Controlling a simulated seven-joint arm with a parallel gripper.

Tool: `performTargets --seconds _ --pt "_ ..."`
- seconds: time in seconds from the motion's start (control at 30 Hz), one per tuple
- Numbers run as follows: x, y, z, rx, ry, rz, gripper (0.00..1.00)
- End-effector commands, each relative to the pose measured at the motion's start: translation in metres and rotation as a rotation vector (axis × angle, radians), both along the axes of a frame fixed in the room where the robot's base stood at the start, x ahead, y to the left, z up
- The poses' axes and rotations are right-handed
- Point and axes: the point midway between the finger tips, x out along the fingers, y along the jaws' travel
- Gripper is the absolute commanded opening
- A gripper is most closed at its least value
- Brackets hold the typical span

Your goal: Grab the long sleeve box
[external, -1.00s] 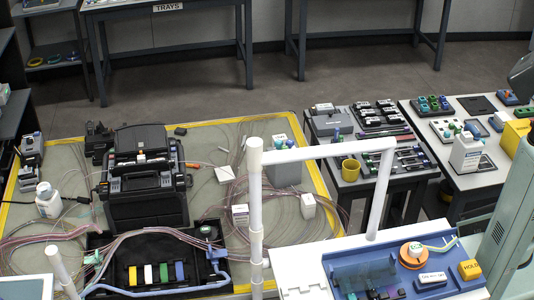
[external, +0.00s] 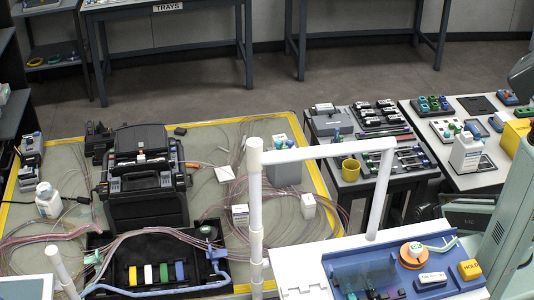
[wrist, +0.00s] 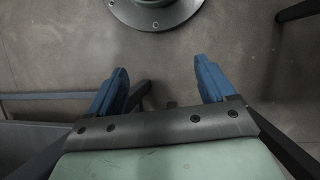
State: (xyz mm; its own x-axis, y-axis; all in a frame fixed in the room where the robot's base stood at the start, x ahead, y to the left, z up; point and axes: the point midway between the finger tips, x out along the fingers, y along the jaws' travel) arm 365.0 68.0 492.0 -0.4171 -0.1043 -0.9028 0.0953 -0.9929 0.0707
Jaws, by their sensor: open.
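Two small white boxes stand on the yellow-edged mat in the external view, one left of the white post (external: 240,213) and one right of it (external: 308,206). Their labels are too small to read, so I cannot tell which is the long sleeve box. In the wrist view my gripper (wrist: 161,68) is open, with its blue fingers wide apart and nothing between them. It is over bare floor and a round metal base plate, away from the boxes. My gripper's fingers cannot be made out in the external view.
A black splicing machine (external: 146,185) and an open black tray (external: 160,252) with coloured blocks stand on the mat among loose fibres. A white frame post (external: 255,220) and crossbar rise in front. A grey bin (external: 284,168) stands behind the boxes. Tool tables are at right.

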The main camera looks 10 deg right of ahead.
Motion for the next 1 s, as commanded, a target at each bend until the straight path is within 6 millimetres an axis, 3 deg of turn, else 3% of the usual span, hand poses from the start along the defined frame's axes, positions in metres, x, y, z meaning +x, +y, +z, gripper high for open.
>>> performTargets --seconds 0.1,0.4,0.7,1.0 --pt "0.025 0.025 0.021 -0.006 -0.044 0.031 0.83" --pt "0.071 0.086 0.075 -0.011 -0.146 0.094 0.83" --pt "0.098 0.143 0.131 -0.001 -0.238 0.145 0.83" --pt "0.111 0.199 0.189 0.019 -0.325 0.193 0.83"
